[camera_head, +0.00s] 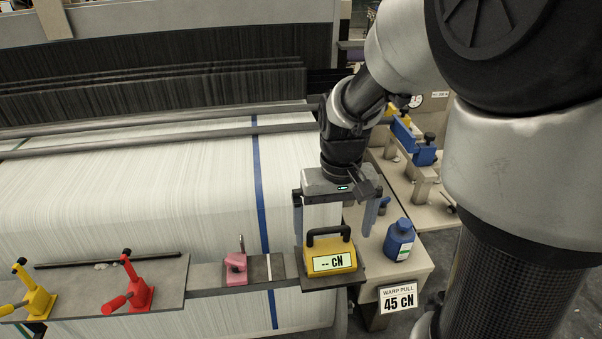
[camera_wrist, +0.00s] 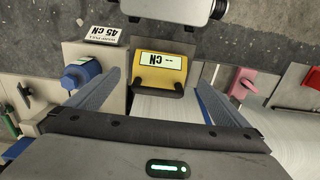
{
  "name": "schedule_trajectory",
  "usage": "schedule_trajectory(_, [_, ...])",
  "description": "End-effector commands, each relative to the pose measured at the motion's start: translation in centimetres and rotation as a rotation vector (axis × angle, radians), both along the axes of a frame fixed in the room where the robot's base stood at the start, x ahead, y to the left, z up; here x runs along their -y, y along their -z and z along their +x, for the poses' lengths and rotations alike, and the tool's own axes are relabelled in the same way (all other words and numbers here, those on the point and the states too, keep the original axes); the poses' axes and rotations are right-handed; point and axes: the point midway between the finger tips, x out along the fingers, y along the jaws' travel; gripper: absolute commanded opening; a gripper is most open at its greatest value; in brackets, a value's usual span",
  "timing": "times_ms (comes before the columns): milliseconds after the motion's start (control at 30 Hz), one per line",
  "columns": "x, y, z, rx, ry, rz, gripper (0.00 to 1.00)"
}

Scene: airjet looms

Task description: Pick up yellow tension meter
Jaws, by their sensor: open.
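The yellow tension meter (camera_head: 338,259) has a black handle on top and a display reading "-- CN". It sits upright on a dark plate (camera_head: 316,282) at the front edge of the loom. In the wrist view the meter (camera_wrist: 160,68) lies ahead, between the lines of the fingers. My gripper (camera_head: 333,236) points down above and behind the meter, with its fingers spread to either side of the handle. The gripper (camera_wrist: 158,82) is open and empty. I cannot tell whether the fingertips are level with the handle.
A blue bottle (camera_head: 399,242) stands close to the right on a beige table (camera_head: 416,266). A sign (camera_head: 398,297) reads "WARP PULL 45 CN". A pink clamp (camera_head: 236,268) is left of the meter. Red (camera_head: 134,290) and yellow (camera_head: 36,297) clamps stand further left.

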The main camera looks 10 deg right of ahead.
Motion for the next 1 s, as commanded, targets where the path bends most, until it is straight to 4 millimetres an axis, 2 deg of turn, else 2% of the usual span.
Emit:
schedule_trajectory(33, [0.0,1.1,-0.1,-0.003,0.0,-0.001,1.0])
schedule_trajectory(100, [0.0,2.0,0.0,-0.003,0.0,-0.001,1.0])
schedule_trajectory(367, [0.0,3.8,0.3,-0.001,-0.001,-0.001,1.0])
schedule_trajectory(633, [-0.1,7.6,1.1,-0.002,-0.001,-0.001,1.0])
schedule_trajectory(967, [-0.1,8.2,1.2,0.002,-0.001,0.0,1.0])
schedule_trajectory(1000, [-0.1,8.2,1.2,0.002,-0.001,0.0,0.93])
